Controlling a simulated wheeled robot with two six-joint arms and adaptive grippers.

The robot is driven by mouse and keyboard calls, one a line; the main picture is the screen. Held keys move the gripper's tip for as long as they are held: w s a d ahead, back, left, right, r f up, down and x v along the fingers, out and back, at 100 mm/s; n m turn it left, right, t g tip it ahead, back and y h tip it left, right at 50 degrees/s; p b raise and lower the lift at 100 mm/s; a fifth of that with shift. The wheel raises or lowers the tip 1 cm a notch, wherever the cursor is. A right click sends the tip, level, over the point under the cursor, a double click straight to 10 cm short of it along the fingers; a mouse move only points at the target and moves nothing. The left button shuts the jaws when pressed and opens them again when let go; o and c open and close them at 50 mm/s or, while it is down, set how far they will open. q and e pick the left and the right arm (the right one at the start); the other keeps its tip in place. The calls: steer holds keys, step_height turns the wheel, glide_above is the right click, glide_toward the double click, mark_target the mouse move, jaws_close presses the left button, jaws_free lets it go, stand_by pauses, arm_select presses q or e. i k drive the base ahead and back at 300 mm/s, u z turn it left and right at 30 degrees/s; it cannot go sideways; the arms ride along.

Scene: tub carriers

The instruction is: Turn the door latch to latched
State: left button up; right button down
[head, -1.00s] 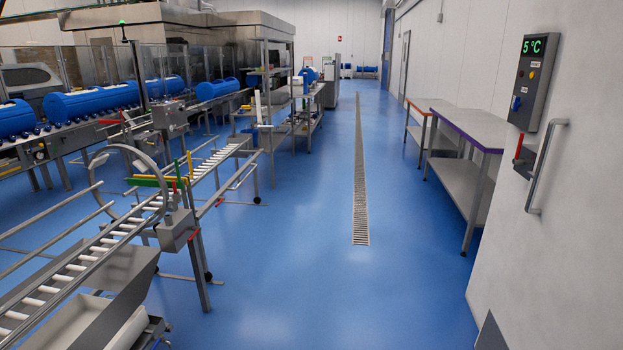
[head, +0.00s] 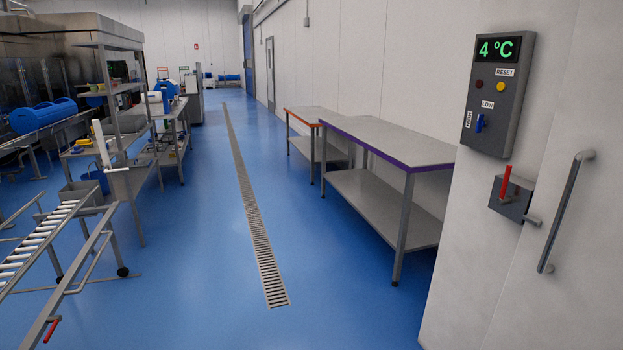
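The door latch is a dark grey box (head: 511,199) with a red lever (head: 505,182) on the white wall at the right of the head view. The lever points up, tilted slightly to the right. A short metal pin (head: 532,220) sticks out at the box's lower right, toward the door. The white door (head: 585,270) carries a long vertical metal handle (head: 566,212) just right of the latch. I cannot tell from here whether the latch is engaged. Neither of my grippers shows in the view.
A control panel (head: 498,95) reading 4 °C hangs above the latch. A purple-edged steel table (head: 395,150) and an orange-edged one (head: 312,116) stand along the right wall. A roller conveyor (head: 38,240) is at the left. Blue floor around the drain (head: 255,220) is clear.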

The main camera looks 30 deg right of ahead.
mark_target(502, 200)
steer(key=z, duration=0.3)
steer(key=i, duration=1.15)
steer(key=z, duration=1.45)
steer(key=i, duration=1)
steer(key=z, duration=0.95)
